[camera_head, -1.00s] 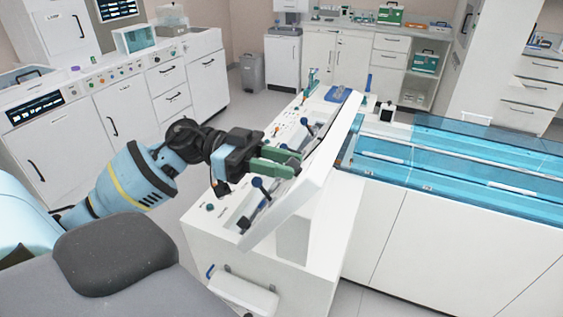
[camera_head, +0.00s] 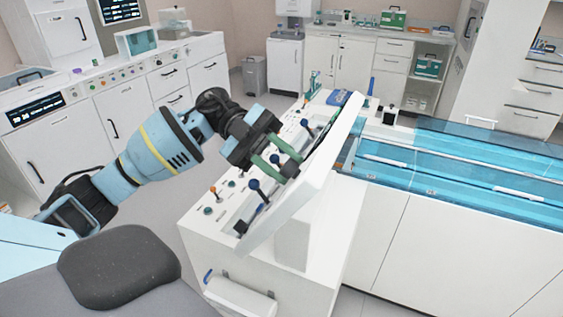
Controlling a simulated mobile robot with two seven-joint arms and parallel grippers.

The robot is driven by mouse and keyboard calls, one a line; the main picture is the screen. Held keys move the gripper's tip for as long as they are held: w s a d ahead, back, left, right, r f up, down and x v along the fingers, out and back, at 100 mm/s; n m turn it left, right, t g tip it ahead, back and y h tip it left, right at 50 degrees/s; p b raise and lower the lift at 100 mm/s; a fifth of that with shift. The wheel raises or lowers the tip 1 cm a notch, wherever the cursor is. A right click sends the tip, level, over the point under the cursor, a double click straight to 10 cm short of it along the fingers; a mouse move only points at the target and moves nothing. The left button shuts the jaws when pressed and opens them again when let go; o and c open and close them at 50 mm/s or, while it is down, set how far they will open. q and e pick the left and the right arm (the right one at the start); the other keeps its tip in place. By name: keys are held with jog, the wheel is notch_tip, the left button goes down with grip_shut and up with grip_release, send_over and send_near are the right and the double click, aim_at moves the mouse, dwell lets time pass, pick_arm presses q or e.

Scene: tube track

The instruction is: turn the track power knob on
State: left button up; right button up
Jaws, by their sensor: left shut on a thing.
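My left gripper (camera_head: 289,168) reaches in from the left over the white control console (camera_head: 228,258). Its two green fingers are shut on a small dark knob (camera_head: 291,169) at the sloped panel (camera_head: 308,185). The fingers hide part of this knob, and its pointer or markings cannot be read. I take it for the track power knob, but its label is not legible. My right gripper is not in view.
Blue-topped levers (camera_head: 254,185) and an orange-topped lever (camera_head: 213,190) stand on the console close to the gripper. The panel's raised white edge (camera_head: 318,180) is just right of the fingers. A blue transparent tube track (camera_head: 430,165) runs off right.

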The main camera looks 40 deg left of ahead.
pick_arm(q)
jog(key=m+g+y, duration=0.1)
jog(key=m, duration=0.2)
jog(key=m+y, duration=0.1)
jog(key=m, duration=0.2)
jog(key=shift+w+r+g+y, duration=0.1)
jog(key=shift+r+g+y, duration=0.05)
jog(key=shift+g+y, duration=0.2)
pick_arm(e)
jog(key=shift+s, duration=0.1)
pick_arm(q)
jog(key=shift+m, duration=0.3)
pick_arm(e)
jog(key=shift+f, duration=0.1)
pick_arm(q)
jog(key=o, duration=1)
jog(key=shift+c, duration=0.2)
jog(key=b+v, duration=0.1)
jog(key=v, duration=0.6)
jog(key=shift+a+r, duration=0.2)
jog(key=shift+a, duration=0.1)
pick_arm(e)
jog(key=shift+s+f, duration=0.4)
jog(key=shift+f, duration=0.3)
pick_arm(q)
jog(key=shift+w, duration=0.15)
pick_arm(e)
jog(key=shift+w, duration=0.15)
